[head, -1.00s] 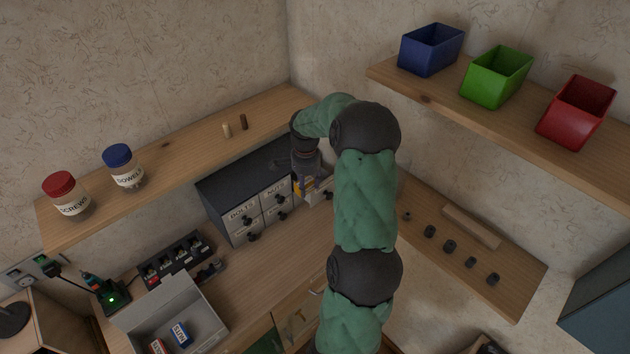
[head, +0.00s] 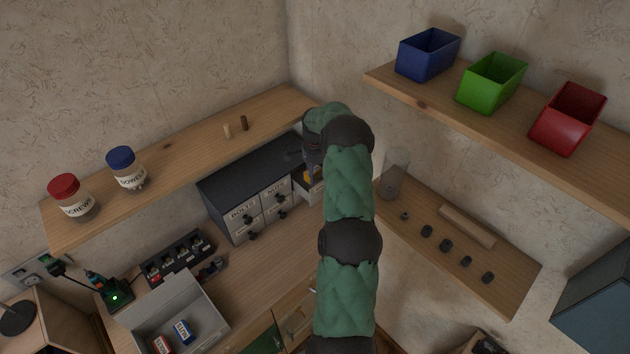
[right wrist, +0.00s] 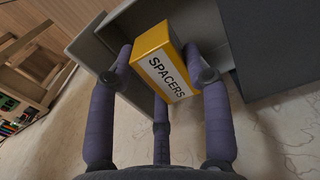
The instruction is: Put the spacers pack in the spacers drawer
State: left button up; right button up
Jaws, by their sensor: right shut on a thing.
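The spacers pack (right wrist: 165,68) is a yellow box with a white "SPACERS" label. My right gripper (right wrist: 160,58) is shut on it, with fingers on both sides. In the right wrist view, the pack is at the mouth of a grey open drawer (right wrist: 88,52), between its walls; I cannot tell whether it touches the bottom. In the head view, the open drawer (head: 313,193) sticks out at the right end of the dark drawer cabinet (head: 250,170). My right gripper (head: 309,172) is over it, partly hidden by my arm. My left gripper is out of view.
The cabinet's other drawers, labelled "BOLTS" (head: 240,214) and "NUTS" (head: 275,189) among them, are shut. A wooden shelf (head: 185,150) runs above the cabinet. A grey box (head: 205,310) with small packs stands at the front left. A clear cylinder (head: 392,175) is right of my arm.

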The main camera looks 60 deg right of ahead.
aim_at(315, 181)
notch_tip(315, 181, down, 4)
jog(key=shift+d+f+p, duration=0.2)
jog(key=shift+f+p, duration=0.1)
jog(key=shift+f, duration=0.2)
jog(key=o, duration=1.1)
jog(key=shift+f, duration=0.15)
jog(key=shift+o, duration=0.2)
jog(key=shift+w+r, duration=0.1)
jog(key=shift+r, duration=0.1)
notch_tip(315, 181, up, 12)
jog(key=shift+b, duration=0.5)
